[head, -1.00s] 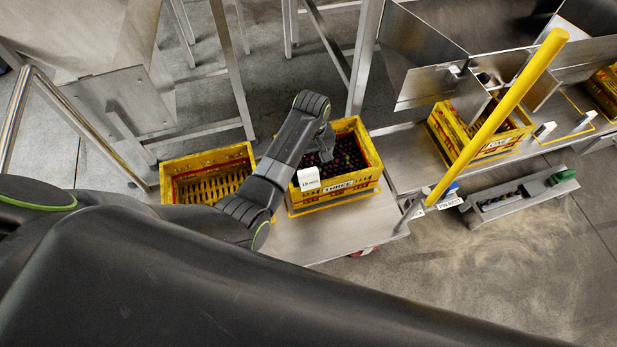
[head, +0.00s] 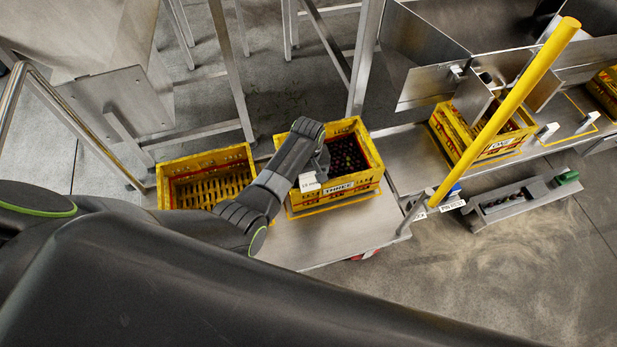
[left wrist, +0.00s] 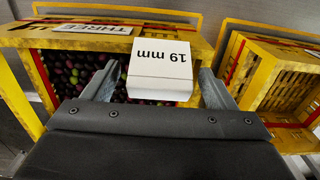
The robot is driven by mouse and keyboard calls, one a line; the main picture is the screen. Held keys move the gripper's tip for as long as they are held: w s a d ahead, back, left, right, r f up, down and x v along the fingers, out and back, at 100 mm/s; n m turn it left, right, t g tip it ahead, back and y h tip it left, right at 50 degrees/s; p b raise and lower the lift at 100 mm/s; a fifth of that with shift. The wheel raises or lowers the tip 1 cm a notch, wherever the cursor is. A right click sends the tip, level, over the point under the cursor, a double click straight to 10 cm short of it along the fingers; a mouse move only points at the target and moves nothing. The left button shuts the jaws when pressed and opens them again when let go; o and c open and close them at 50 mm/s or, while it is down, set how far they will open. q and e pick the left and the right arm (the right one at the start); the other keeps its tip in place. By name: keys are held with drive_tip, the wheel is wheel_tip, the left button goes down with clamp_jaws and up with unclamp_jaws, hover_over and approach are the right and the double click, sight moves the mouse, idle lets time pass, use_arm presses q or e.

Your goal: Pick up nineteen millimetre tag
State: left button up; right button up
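The white nineteen millimetre tag (left wrist: 160,72), a block printed "19 mm", is at the edge of the yellow crate labelled THREE (left wrist: 92,29). In the head view the tag (head: 308,183) is partly covered by my left gripper (head: 320,170), at the front left of that crate (head: 352,190). In the left wrist view my left gripper (left wrist: 158,80) is open, with the tag between its two fingers. A gap shows between each finger and the tag. My right gripper is in no view.
Dark round fruit (head: 345,152) fills crate THREE. An empty yellow crate (head: 205,160) stands to its left on the metal table (head: 330,235). A yellow post (head: 500,110) rises on the right, by another yellow crate (head: 490,150).

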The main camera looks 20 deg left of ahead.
use_arm(q)
drive_tip(key=c, duration=1)
drive_tip(key=shift+c, duration=0.2)
drive_tip(key=shift+r, duration=0.1)
